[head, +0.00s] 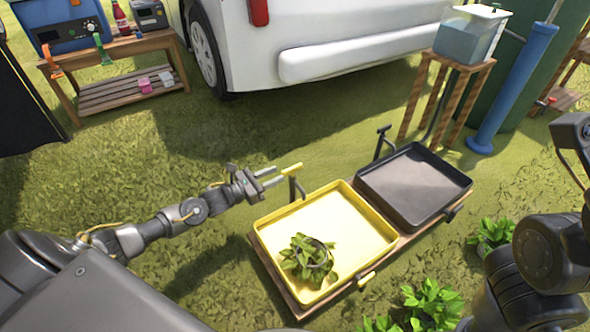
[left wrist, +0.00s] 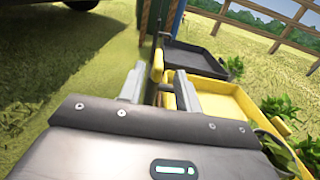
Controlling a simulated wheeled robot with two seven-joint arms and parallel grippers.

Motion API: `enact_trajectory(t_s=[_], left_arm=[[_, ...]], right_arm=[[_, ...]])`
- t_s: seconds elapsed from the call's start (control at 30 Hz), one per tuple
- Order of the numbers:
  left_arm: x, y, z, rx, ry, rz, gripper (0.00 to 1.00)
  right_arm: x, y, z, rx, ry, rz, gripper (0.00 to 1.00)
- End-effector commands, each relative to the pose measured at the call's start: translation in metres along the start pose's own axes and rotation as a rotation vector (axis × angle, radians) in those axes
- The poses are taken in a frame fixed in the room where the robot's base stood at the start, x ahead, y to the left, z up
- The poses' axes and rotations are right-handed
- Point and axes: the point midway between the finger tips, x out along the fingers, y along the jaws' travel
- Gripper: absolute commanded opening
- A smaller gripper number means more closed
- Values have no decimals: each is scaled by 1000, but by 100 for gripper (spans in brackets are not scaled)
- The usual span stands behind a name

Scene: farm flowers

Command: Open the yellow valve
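The yellow valve (head: 291,169) has a yellow lever handle on a grey pipe beside the back left corner of the yellow tray (head: 387,240). My left gripper (head: 279,177) is open, its two fingers pointing at the valve, with the tips just short of or at the handle. In the left wrist view the yellow handle (left wrist: 157,66) shows between the two spread fingers (left wrist: 160,88). I cannot tell whether a finger touches it. My right arm shows at the right edge of the head view, but its gripper does not show.
A leafy plant (head: 308,258) sits in the yellow tray. A black tray (head: 415,185) with a black valve (head: 384,130) stands beside it. A water tank (head: 468,38) on a wooden stand and a white vehicle (head: 350,40) are behind. Grass left of the trays is clear.

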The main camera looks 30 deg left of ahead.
Motion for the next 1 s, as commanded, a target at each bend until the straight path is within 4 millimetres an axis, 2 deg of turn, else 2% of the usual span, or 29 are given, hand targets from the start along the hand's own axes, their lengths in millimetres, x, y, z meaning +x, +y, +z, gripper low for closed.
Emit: enact_trajectory(t_s=[0.2, 0.4, 0.6, 0.87, 1.0], left_arm=[[43, 0, -5, -1, -4, 1, 34], [72, 1, -4, -1, -2, 2, 34], [84, 1, -1, 0, 0, 1, 34], [85, 0, -1, -1, 1, 1, 34], [85, 0, -1, -1, 1, 1, 17]], right_arm=[[-12, -2, -7, 3, 16, 13, 36], [-25, -2, -11, 1, 16, 18, 36], [-28, -1, -12, 1, 16, 21, 36], [-28, -1, -12, 1, 17, 21, 36], [-28, -1, -12, 1, 16, 21, 36]])
